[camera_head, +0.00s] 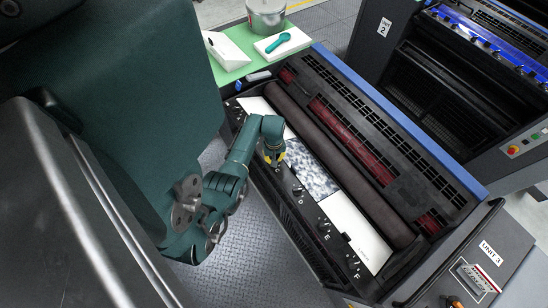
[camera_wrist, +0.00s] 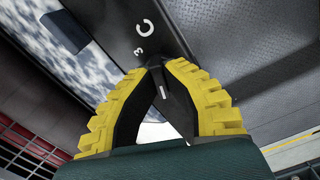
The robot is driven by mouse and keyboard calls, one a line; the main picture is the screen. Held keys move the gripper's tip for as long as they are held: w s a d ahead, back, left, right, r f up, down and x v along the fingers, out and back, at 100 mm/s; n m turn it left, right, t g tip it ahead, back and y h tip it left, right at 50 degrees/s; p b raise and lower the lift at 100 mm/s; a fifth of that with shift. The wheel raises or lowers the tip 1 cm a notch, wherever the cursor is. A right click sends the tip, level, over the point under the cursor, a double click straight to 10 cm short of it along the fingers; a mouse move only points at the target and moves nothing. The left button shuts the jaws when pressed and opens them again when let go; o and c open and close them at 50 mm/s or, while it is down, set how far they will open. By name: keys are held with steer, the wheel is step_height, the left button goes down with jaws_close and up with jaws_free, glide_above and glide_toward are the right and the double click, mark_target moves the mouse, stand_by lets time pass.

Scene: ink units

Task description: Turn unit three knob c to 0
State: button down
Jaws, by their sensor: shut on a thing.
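Unit three (camera_head: 340,150) stands in the middle of the head view, with a row of black knobs marked with letters along its near edge. In the wrist view the letter C and a small 3 are on the black panel (camera_wrist: 133,25). Knob c (camera_wrist: 160,88) is a black knob with a white mark, between the yellow ribbed fingertips of my gripper (camera_wrist: 155,75). My gripper is shut on it. In the head view my gripper (camera_head: 273,158) is at the knob row and hides most of the knob. I cannot read the knob's setting.
A dark roller (camera_head: 340,165) and a white strip (camera_head: 355,232) run along the unit beside the knob row. Knobs marked E and F lie further along the row. A green table (camera_head: 232,72) with a white tray and teal tool is at the back. Unit 2 (camera_head: 440,60) stands at the upper right.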

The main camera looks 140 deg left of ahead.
steer(key=shift+f+n, duration=0.1)
steer(key=shift+n, duration=0.4)
steer(key=c, duration=1.1)
jaws_free()
steer(key=shift+c, duration=0.2)
step_height(320, 180, up, 12)
